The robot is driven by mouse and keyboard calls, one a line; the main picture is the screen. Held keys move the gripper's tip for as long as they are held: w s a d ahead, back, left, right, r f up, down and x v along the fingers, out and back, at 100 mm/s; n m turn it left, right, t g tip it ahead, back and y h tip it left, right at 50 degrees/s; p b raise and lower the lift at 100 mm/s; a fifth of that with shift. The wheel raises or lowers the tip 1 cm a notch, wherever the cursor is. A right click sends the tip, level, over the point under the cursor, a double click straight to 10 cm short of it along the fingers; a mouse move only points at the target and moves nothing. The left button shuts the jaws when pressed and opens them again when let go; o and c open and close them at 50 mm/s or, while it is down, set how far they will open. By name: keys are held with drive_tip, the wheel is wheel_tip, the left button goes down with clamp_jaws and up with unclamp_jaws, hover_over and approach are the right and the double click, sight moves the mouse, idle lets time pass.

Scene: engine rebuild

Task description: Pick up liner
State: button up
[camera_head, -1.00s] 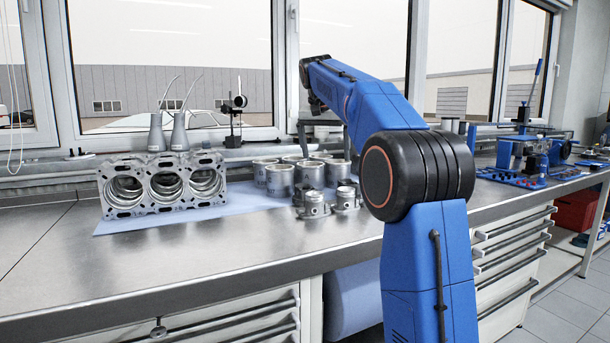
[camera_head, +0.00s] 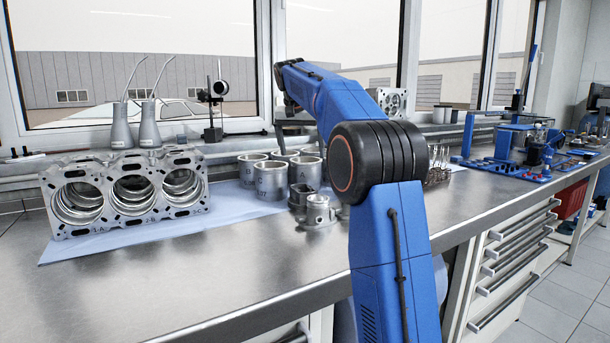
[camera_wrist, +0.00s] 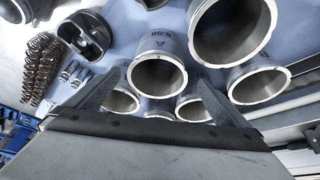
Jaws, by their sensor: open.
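Several grey metal liners (camera_head: 271,181) stand on a blue cloth on the workbench, right of the engine block. More liner rims show low between and behind the fingers. My gripper (camera_wrist: 157,77) is open and empty, with its two fingers spread apart. I cannot tell whether the fingers touch a liner. In the head view my arm hides the gripper.
The engine block (camera_head: 125,192) stands left on the blue cloth (camera_head: 105,239). A piston (camera_wrist: 84,36) and springs (camera_wrist: 40,66) lie left of the liners in the wrist view. Two oil cans (camera_head: 149,126) stand behind the block. The bench front (camera_head: 200,275) is clear.

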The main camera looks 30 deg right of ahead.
sight(304, 165)
drive_tip(key=x, duration=0.7)
drive_tip(key=shift+d+f, duration=0.1)
drive_tip(key=shift+f, duration=0.05)
drive_tip(key=shift+d+x, duration=0.1)
drive_tip(key=shift+x, duration=1.3)
drive_tip(key=shift+d+x, duration=0.15)
drive_tip(key=shift+x, duration=1.2)
drive_tip(key=shift+w, duration=0.15)
drive_tip(key=shift+c, duration=0.6)
drive_tip(key=c, duration=1.1)
